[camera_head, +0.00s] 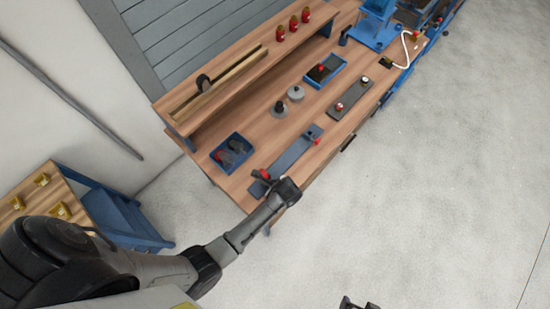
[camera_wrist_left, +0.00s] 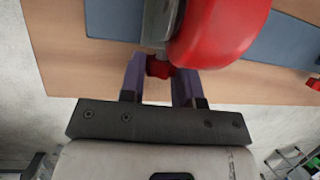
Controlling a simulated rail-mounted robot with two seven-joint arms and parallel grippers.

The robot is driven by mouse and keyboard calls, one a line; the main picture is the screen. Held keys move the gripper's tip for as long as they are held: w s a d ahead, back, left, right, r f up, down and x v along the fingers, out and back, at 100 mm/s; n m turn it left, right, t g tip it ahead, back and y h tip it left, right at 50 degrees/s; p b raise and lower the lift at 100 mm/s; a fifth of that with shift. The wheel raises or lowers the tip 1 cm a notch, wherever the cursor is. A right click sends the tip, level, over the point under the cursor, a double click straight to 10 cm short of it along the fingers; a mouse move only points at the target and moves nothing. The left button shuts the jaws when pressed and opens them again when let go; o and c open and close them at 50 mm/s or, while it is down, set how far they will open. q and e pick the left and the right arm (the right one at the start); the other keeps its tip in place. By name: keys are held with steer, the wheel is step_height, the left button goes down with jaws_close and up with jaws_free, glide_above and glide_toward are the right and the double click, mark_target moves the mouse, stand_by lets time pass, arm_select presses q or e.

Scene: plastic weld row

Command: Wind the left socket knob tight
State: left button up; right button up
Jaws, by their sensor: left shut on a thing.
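A long blue-grey fixture bar (camera_head: 292,153) lies along the front of the wooden bench. My left gripper (camera_head: 272,184) is at its near-left end, over the left socket. In the left wrist view, a small red knob (camera_wrist_left: 158,68), the left socket knob, sits between the two fingers of my left gripper (camera_wrist_left: 159,82), which is shut on it. A large rounded red part (camera_wrist_left: 222,32) is just beyond and partly covers the view. The right socket's red knob (camera_head: 317,142) shows at the bar's far end. My right gripper (camera_head: 359,304) is barely in view at the bottom edge; its opening is unclear.
A blue tray (camera_head: 218,163) with dark parts stands left of the bar. Grey round pieces (camera_head: 295,93), another blue tray (camera_head: 340,64) and a dark plate (camera_head: 362,88) lie farther along. Open floor lies to the right.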

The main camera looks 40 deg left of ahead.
arm_select(q)
steer(key=c, duration=0.3)
steer(key=g+p, duration=0.1)
steer(key=p, duration=0.2)
steer(key=shift+w+r, duration=0.1)
steer(key=shift+r, duration=0.2)
steer(key=shift+w+f+m+g+y+p, duration=0.2)
steer(key=shift+m+g+y+p, duration=0.1)
steer(key=shift+g+p, duration=0.7)
steer(key=shift+f+g, duration=0.15)
steer(key=shift+g, duration=0.95)
steer(key=shift+m, duration=0.3)
steer(key=o, duration=0.9)
